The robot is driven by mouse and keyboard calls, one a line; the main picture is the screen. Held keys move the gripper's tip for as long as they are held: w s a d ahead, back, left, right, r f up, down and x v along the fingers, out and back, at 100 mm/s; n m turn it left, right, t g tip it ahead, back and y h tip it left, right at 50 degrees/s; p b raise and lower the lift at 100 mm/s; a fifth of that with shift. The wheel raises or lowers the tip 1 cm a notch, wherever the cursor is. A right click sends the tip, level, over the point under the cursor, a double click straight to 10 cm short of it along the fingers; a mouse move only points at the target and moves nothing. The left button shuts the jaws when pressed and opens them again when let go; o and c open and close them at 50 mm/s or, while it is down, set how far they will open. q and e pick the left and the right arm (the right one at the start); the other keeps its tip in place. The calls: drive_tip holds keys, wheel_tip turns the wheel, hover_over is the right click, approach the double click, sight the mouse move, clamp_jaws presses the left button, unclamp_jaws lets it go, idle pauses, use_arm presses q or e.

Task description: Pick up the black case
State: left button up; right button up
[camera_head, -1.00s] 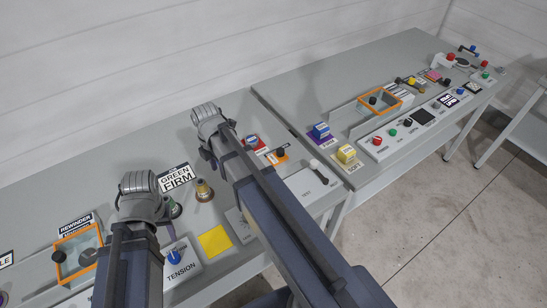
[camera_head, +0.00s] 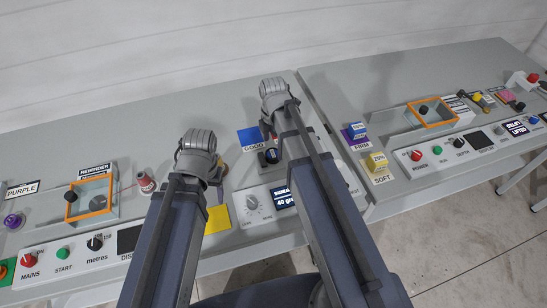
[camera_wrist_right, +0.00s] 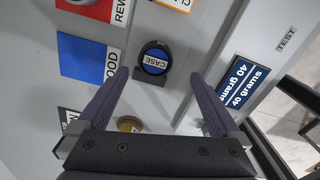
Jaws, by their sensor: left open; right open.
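The black case (camera_wrist_right: 152,79) is a round black piece with a blue top lettered "CASE". In the right wrist view it lies just ahead of my right gripper (camera_wrist_right: 160,75), in line with the gap between the two parted fingers. I cannot tell how far below the tips it is. In the head view the case (camera_head: 271,156) shows beside the right arm, below the blue GOOD patch. My right gripper (camera_head: 272,112) is open and empty over the near bench. My left gripper (camera_head: 196,150) is left of it, its fingers mostly hidden by the arm.
The blue GOOD patch (camera_wrist_right: 82,47) is left of the case. A display (camera_head: 286,199) reads 40 grams on a scale panel. A red-topped spool (camera_head: 146,182) and the rewinder's orange frame (camera_head: 89,196) stand left. A second bench (camera_head: 390,90) is right, past a gap.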

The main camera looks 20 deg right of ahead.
sight(273, 153)
use_arm(q)
drive_tip(key=shift+f+b, duration=2.6)
drive_tip(key=shift+f, duration=0.05)
use_arm(e)
drive_tip(key=shift+w+f, duration=0.2)
drive_tip(key=shift+f, duration=1.15)
drive_tip(key=shift+w+f, duration=0.2)
drive_tip(key=shift+f, duration=1.1)
use_arm(q)
drive_tip(key=shift+r, duration=0.1)
use_arm(e)
drive_tip(key=shift+r, duration=0.1)
drive_tip(key=c, duration=1.5)
drive_tip(key=shift+o, duration=0.2)
drive_tip(key=shift+r, duration=0.1)
use_arm(q)
wheel_tip(273, 153, up, 10)
drive_tip(key=p, duration=1)
use_arm(e)
wheel_tip(273, 153, up, 10)
